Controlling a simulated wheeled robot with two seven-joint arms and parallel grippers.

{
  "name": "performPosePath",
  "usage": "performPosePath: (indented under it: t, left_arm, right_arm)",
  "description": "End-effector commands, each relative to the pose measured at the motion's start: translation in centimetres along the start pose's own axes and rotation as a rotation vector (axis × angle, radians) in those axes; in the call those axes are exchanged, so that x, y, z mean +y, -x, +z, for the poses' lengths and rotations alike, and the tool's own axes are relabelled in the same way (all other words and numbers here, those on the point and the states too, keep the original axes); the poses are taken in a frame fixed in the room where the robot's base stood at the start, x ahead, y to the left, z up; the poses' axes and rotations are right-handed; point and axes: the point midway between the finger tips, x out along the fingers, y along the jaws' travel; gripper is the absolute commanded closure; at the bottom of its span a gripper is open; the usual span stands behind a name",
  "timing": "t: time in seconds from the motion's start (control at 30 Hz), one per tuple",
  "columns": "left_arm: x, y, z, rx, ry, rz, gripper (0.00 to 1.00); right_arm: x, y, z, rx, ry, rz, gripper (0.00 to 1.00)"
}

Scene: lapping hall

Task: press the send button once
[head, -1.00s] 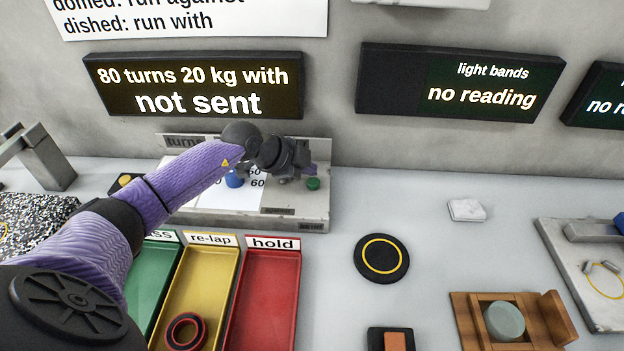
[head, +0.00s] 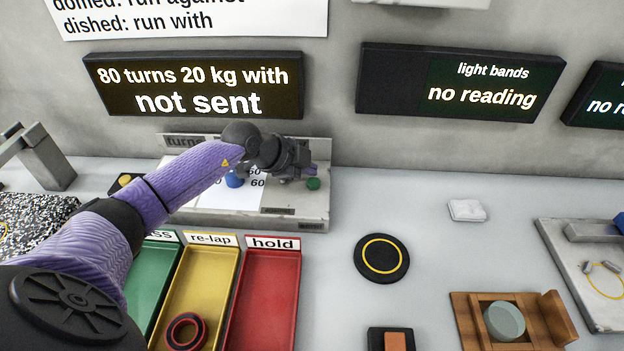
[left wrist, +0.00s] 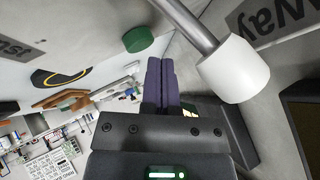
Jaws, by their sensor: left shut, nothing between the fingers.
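A small green button (head: 313,184) stands at the right end of the grey turns panel (head: 318,207); I cannot read a label naming it as send. It also shows in the left wrist view (left wrist: 138,39), near my finger tips. My left gripper (head: 311,170) is over the panel's right part, just behind the green button in the head view and apparently apart from it. Its purple fingers (left wrist: 161,66) are together and empty in the left wrist view. The display (head: 192,88) above reads "80 turns 20 kg with" and "not sent". My right gripper is out of view.
A blue knob (head: 234,178) stands on the panel beside my wrist. A white-ended rod (left wrist: 236,70) is close to my fingers. Green, yellow (head: 208,262) and red (head: 267,290) trays lie in front. A black disc (head: 381,259) lies to the right, with clear table around it.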

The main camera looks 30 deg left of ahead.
Motion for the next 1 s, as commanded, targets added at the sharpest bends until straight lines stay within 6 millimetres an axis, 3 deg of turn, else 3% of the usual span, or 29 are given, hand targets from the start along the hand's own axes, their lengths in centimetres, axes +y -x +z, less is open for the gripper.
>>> performPosePath:
  t: [1.0]
  left_arm:
    - [0.99, -1.01, 0.31, 0.0, 0.0, 0.001, 1.0]
  right_arm:
    - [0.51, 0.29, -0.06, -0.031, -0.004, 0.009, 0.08]
